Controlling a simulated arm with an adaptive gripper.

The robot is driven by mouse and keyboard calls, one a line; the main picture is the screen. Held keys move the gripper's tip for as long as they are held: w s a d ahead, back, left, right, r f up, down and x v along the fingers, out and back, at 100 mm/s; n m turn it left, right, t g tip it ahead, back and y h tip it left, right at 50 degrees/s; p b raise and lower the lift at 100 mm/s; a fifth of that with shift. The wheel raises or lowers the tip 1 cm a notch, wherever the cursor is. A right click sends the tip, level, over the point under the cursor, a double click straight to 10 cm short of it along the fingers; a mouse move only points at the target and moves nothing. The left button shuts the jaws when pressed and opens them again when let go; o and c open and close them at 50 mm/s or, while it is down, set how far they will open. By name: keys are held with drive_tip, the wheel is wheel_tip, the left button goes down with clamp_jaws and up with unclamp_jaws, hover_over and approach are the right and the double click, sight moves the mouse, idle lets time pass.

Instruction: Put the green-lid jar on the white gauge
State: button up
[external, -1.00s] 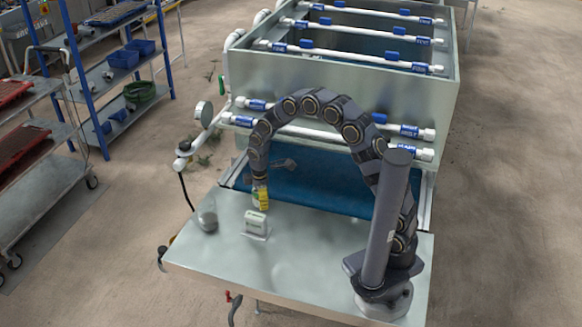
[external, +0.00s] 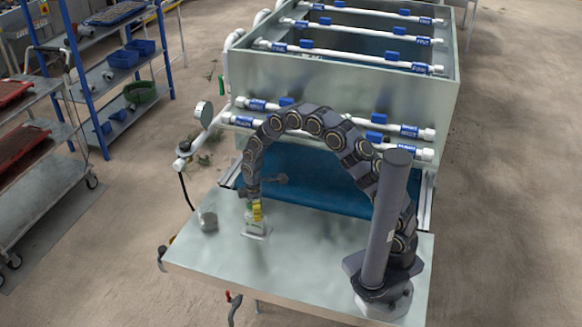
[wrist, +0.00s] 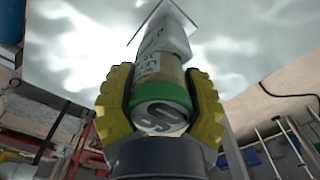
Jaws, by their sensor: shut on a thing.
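My gripper (external: 256,212) has its yellow fingers shut on the green-lid jar (wrist: 165,94). In the wrist view the lid faces the camera between the two fingers (wrist: 160,108), and the labelled body points away from it. The white gauge (external: 257,231) stands on the metal table, directly below my gripper in the external view. A white block with its plate lies beyond the jar in the wrist view. The jar is hard to tell from the gauge in the external view. I cannot tell whether the jar touches the gauge.
A squat grey cylinder (external: 208,221) stands on the table left of the gauge. The metal table (external: 310,258) is clear to the right and in front. A blue belt (external: 315,190) and the large metal tank (external: 350,93) lie behind. A round dial (external: 203,113) rises at the left.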

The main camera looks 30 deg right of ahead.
drive_tip(key=o, duration=1.1)
drive_tip(key=shift+o, duration=0.2)
wheel_tip(320, 180, up, 12)
drive_tip(key=shift+f, duration=0.1)
drive_tip(key=shift+r, duration=0.25)
drive_tip(key=shift+d, duration=0.1)
drive_tip(key=s+d+r+m, duration=0.5)
drive_tip(key=s+d+r, duration=0.15)
drive_tip(key=d, duration=0.25)
drive_tip(key=s+d+r+m, duration=0.2)
drive_tip(key=s+d+m, duration=0.3)
drive_tip(key=s, duration=0.5)
drive_tip(key=s+d+r+m+g, duration=0.1)
drive_tip(key=s+d+r+m, duration=0.1)
drive_tip(key=s+d+m, duration=0.4)
drive_tip(key=s+d, duration=0.1)
drive_tip(key=s, duration=0.4)
drive_tip(key=shift+d+g, duration=0.25)
drive_tip(key=shift+g, duration=0.05)
